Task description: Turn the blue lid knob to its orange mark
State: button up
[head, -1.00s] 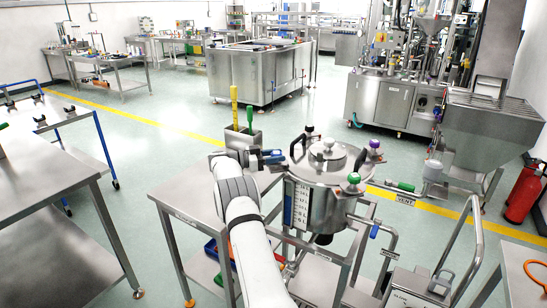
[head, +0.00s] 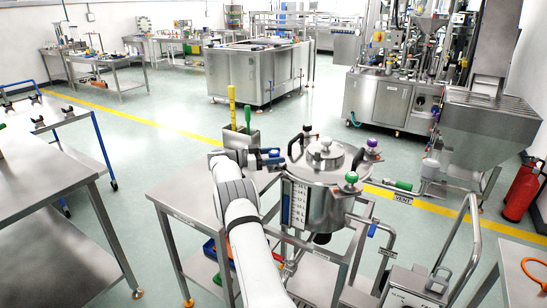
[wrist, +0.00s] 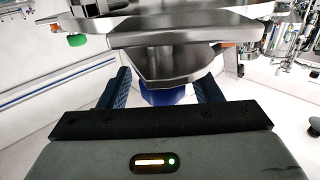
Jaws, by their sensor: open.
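The steel vessel (head: 318,205) has a round lid with several coloured knobs at its rim. My gripper (head: 276,157) is open at the left side of the lid, level with its rim. In the wrist view my gripper (wrist: 163,86) has its two dark blue fingers apart. A blue piece (wrist: 167,97), likely the blue knob, shows between them, partly hidden by a steel part in front and by the gripper body. I cannot tell whether the fingers touch it. Small orange patches show near the steel rim in the wrist view; I cannot tell which is the blue knob's mark.
A green knob (head: 352,177) and a purple knob (head: 372,143) stand on the right of the lid, a black one (head: 307,129) at the back. A steel holder (head: 241,137) with yellow and green handles stands behind my gripper. Pipes run on the vessel's right.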

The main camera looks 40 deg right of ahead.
jog(key=shift+a, duration=0.1)
jog(key=b+v, duration=0.1)
jog(key=v, duration=0.6)
jog(key=shift+a, duration=0.2)
jog(key=shift+w, duration=0.2)
